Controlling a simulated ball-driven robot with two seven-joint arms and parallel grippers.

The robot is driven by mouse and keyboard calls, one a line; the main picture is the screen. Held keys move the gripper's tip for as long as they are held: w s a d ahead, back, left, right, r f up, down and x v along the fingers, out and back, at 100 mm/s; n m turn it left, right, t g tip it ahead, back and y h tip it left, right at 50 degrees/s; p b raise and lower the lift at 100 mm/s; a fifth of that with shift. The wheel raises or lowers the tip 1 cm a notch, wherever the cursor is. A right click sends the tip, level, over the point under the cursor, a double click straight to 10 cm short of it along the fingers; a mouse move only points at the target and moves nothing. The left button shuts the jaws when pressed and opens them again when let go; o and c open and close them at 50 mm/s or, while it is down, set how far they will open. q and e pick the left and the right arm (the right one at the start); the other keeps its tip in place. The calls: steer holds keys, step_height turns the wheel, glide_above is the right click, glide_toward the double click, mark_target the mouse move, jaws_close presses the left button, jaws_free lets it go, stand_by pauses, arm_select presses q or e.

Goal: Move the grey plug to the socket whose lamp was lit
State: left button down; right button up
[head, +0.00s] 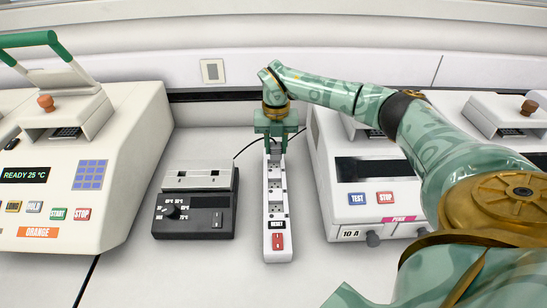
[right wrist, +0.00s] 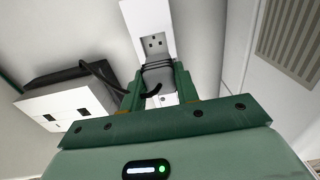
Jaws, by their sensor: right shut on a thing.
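A white power strip (head: 277,212) lies on the bench at the middle of the head view, with several sockets in a row. Its RESET label and red switch (head: 278,241) are at the near end. My right gripper (head: 275,146) is over the far end of the strip, pointing down. It is shut on the grey plug (right wrist: 158,76), which has a black cord. I cannot tell whether the plug sits in a socket or just above one. I see no lit lamp. My left gripper is not in view.
A black and white dry block (head: 195,215) stands close left of the strip. A large thermal cycler (head: 120,150) is further left, and another cycler (head: 345,215) stands close right. The plug's black cord (head: 243,148) runs behind the block. Bench in front is clear.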

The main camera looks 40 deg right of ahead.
mark_target(274, 155)
steer(key=shift+w+d+f, duration=0.15)
steer(key=shift+w+f, duration=0.35)
steer(key=shift+f, duration=0.15)
steer(key=shift+w+d+f+b, duration=0.1)
steer(key=shift+f+b, duration=0.15)
steer(key=shift+f, duration=0.65)
steer(key=shift+w+d+f+b, duration=0.1)
steer(key=shift+f+b, duration=0.15)
steer(key=shift+f, duration=0.6)
steer(key=shift+a+f, duration=0.1)
steer(key=o, duration=1)
steer(key=shift+c, duration=0.2)
step_height(274, 155, up, 12)
steer(key=shift+r+p, duration=0.15)
steer(key=shift+p, duration=1.05)
steer(key=shift+r, duration=0.1)
